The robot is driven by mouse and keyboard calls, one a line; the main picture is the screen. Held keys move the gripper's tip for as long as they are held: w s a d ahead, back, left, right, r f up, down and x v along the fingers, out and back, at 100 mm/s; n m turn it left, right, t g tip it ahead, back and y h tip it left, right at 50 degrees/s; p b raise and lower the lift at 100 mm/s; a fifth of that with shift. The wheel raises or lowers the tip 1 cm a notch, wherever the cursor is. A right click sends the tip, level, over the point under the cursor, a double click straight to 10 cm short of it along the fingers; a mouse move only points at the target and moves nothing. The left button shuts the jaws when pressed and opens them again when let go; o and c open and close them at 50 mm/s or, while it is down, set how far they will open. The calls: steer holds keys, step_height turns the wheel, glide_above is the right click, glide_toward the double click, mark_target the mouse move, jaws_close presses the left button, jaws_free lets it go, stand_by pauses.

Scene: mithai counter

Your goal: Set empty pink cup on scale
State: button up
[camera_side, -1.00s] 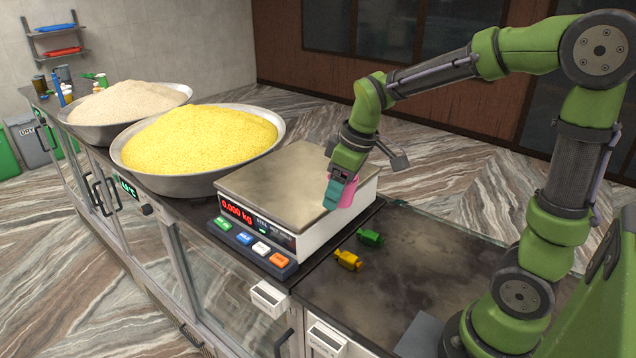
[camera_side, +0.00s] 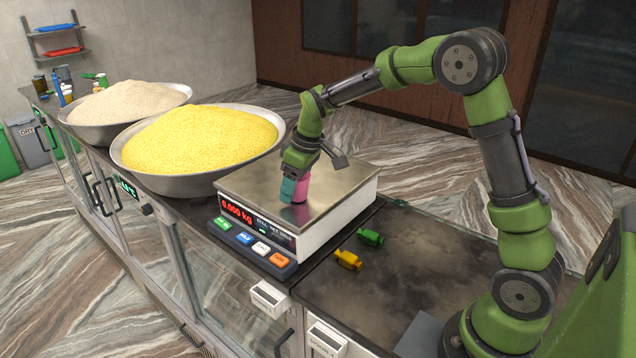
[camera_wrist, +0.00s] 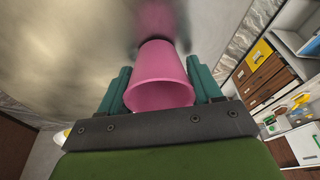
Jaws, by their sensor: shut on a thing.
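The pink cup (camera_wrist: 159,75) is held between the teal fingers of my gripper (camera_wrist: 160,92), and its open mouth faces the wrist camera; the inside looks empty. In the side view the cup (camera_side: 301,189) is partly hidden by a teal finger of my gripper (camera_side: 294,188). The scale (camera_side: 335,205) is a flat metal plate on a white body, and its red display reads 0.000 kg. My gripper is shut on the cup over the middle of the plate. The cup's base is close to the plate; I cannot tell whether it touches.
A bowl of yellow grains (camera_side: 133,173) stands just left of the scale, with a bowl of pale grains (camera_side: 82,131) behind it. A yellow weight (camera_side: 348,260) and a green weight (camera_side: 371,238) lie on the dark counter (camera_side: 420,275) right of the scale. Coloured buttons line the scale's front.

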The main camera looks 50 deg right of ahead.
steer(key=shift+f, duration=0.15)
steer(key=o, duration=1)
steer(key=shift+o, duration=0.2)
steer(key=v, duration=1.2)
steer(key=shift+s, duration=0.1)
steer(key=s+a+m+t, duration=0.2)
steer(key=s+a+m, duration=0.1)
steer(key=s, duration=0.7)
steer(key=s+a+m+t+y, duration=0.1)
steer(key=s+a+m, duration=0.3)
steer(key=s, duration=0.7)
steer(key=shift+s+a+f+t, duration=0.25)
steer(key=shift+a+t, duration=0.2)
steer(key=shift+t, duration=0.15)
